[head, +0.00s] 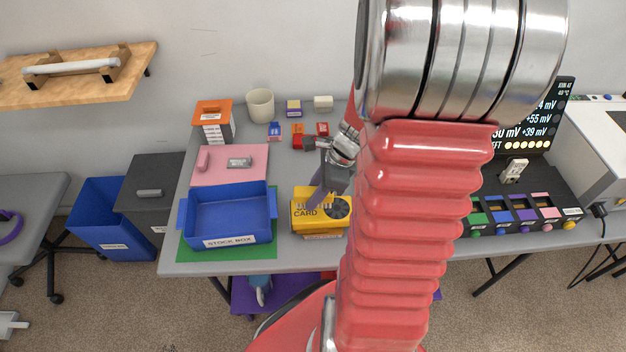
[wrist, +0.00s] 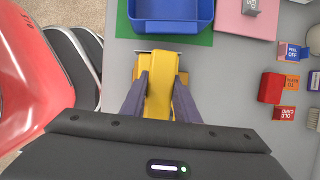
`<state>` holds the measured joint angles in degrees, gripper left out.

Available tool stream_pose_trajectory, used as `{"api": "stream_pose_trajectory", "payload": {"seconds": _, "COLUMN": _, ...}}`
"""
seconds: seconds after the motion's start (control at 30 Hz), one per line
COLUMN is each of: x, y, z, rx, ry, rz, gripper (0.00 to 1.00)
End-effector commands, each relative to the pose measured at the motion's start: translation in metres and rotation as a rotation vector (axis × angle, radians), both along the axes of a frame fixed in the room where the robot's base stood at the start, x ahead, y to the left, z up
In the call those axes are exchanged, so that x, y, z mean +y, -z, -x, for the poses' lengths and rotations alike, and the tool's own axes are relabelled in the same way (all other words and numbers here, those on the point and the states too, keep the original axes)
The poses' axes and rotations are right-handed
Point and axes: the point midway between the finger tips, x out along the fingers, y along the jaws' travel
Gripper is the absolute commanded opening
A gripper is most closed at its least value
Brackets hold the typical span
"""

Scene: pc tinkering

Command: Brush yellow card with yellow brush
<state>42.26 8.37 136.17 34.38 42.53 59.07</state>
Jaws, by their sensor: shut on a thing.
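The yellow card (head: 303,222), marked CARD with a dark round fan, lies near the front edge of the grey table, right of the blue box. My gripper (head: 318,198) is low over it and hides part of it. In the wrist view my gripper (wrist: 160,102) is shut on a yellow piece, which appears to be the yellow brush (wrist: 160,85). The card shows behind it only as yellow edges. I cannot tell whether the brush touches the card.
The blue stock box (head: 226,241) sits on a green mat, left of the card. A pink mat (head: 255,172) lies behind it. Several small boxes and a cup (head: 260,106) stand at the back. A dark rack (head: 513,231) with coloured modules is at right.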

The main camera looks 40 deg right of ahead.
Motion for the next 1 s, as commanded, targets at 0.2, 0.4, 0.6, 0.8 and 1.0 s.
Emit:
{"api": "stream_pose_trajectory", "payload": {"seconds": 0.2, "x": -0.002, "y": -0.021, "z": -0.001, "rx": -0.004, "ry": 0.003, "rz": 0.003, "gripper": 0.07}}
{"api": "stream_pose_trajectory", "payload": {"seconds": 0.4, "x": -0.002, "y": -0.039, "z": 0.000, "rx": -0.003, "ry": 0.004, "rz": 0.002, "gripper": 0.07}}
{"api": "stream_pose_trajectory", "payload": {"seconds": 0.6, "x": -0.001, "y": -0.050, "z": 0.000, "rx": -0.002, "ry": 0.002, "rz": 0.001, "gripper": 0.07}}
{"api": "stream_pose_trajectory", "payload": {"seconds": 0.8, "x": 0.000, "y": -0.051, "z": -0.001, "rx": -0.001, "ry": -0.001, "rz": 0.001, "gripper": 0.07}}
{"api": "stream_pose_trajectory", "payload": {"seconds": 1.0, "x": 0.000, "y": -0.051, "z": -0.001, "rx": -0.001, "ry": -0.004, "rz": 0.001, "gripper": 0.07}}
